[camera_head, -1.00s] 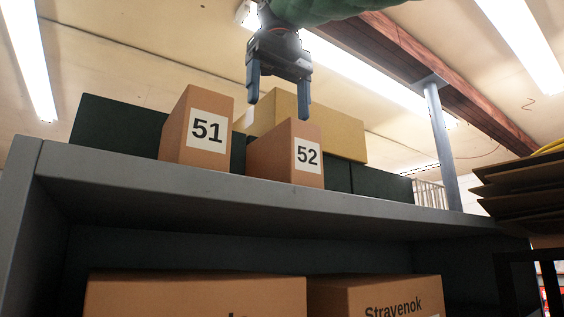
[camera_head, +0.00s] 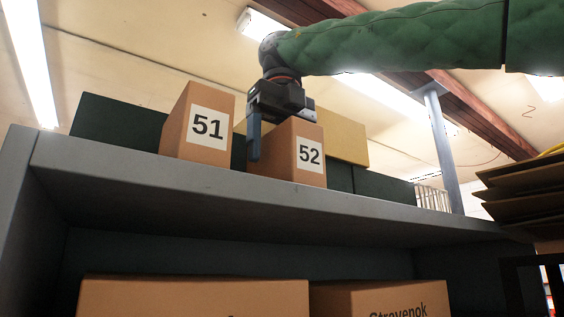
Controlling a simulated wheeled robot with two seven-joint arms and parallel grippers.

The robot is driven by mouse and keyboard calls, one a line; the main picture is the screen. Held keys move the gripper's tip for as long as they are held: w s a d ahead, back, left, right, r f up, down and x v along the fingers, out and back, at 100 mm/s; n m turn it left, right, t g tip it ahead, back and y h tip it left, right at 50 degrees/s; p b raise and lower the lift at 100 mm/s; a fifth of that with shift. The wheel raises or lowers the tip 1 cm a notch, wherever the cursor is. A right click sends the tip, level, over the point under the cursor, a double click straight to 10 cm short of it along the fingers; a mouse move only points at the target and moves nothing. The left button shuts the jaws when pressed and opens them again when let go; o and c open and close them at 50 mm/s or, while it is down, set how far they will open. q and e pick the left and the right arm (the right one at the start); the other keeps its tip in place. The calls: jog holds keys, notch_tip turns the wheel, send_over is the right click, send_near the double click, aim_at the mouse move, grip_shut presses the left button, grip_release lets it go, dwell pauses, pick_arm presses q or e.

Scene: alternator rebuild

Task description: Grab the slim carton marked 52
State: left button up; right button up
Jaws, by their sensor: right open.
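The slim carton marked 52 (camera_head: 309,155) is a brown upright box standing on top of a grey shelf unit (camera_head: 200,181). My right gripper (camera_head: 280,146) is open and pointing down at the carton's top. One blue finger hangs along the carton's left side; the other is mostly hidden behind the carton. I cannot tell whether the fingers touch it. A similar carton marked 51 (camera_head: 207,126) stands to the left, with a narrow gap between. My left gripper is not in view.
Dark green boxes (camera_head: 117,128) and a yellowish box (camera_head: 343,138) stand close behind the cartons. Larger brown boxes (camera_head: 190,297) fill the shelf below. A grey post (camera_head: 446,150) rises at the right, near stacked brown sheets (camera_head: 520,190).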

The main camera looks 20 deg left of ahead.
jog(key=shift+s+d+f, duration=0.15)
jog(key=shift+d+f, duration=0.05)
jog(key=shift+f, duration=0.5)
jog(key=shift+f+p, duration=0.25)
jog(key=shift+p, duration=0.05)
jog(key=shift+a+f, duration=0.2)
jog(key=shift+d, duration=0.1)
jog(key=c, duration=1.3)
jog(key=shift+r, duration=0.1)
